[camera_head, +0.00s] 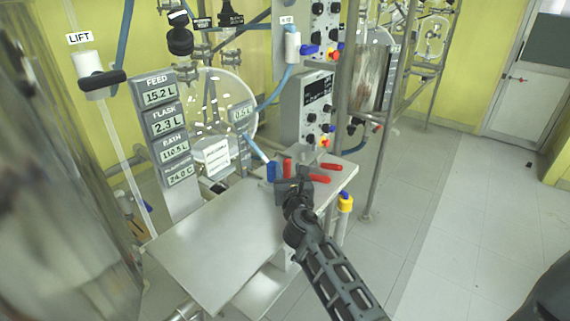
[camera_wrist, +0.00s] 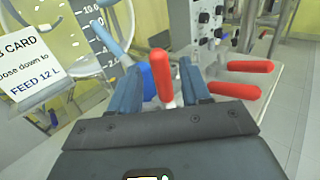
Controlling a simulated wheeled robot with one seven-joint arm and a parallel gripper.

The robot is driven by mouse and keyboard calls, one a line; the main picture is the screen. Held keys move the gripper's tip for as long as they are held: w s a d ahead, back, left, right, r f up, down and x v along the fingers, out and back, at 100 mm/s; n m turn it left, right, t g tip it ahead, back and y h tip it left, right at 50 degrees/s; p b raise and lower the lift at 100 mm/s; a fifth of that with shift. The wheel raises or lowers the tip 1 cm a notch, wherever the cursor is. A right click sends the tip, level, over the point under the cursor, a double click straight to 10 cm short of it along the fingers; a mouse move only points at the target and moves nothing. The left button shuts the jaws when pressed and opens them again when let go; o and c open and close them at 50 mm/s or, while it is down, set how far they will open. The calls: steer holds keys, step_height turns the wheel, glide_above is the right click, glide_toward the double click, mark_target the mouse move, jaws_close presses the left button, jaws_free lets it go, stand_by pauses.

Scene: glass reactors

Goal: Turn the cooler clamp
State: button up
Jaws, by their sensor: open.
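No label marks the cooler clamp, so I cannot tell which handle it is. An upright red handle (camera_head: 287,167) rises at the back of the metal bench, and it also shows in the wrist view (camera_wrist: 161,75). A blue part (camera_head: 271,171) stands just left of it, partly behind my left finger in the wrist view (camera_wrist: 147,80). Two red handles (camera_head: 331,166) (camera_head: 320,179) lie roughly level to the right. My gripper (camera_head: 288,180) is open at these handles. In the wrist view its fingers (camera_wrist: 160,85) stand either side of the upright red handle; contact is unclear.
The bench top (camera_head: 215,245) is bare at front left. A display column (camera_head: 168,130) and a round glass vessel (camera_head: 215,105) stand behind left. A control box (camera_head: 308,105) and metal posts stand behind the handles. A printed card (camera_wrist: 30,65) is at left. Floor is clear at right.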

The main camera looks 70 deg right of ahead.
mark_target(287, 167)
steer(key=shift+x, duration=1.9)
steer(key=shift+c, duration=0.4)
jaws_close()
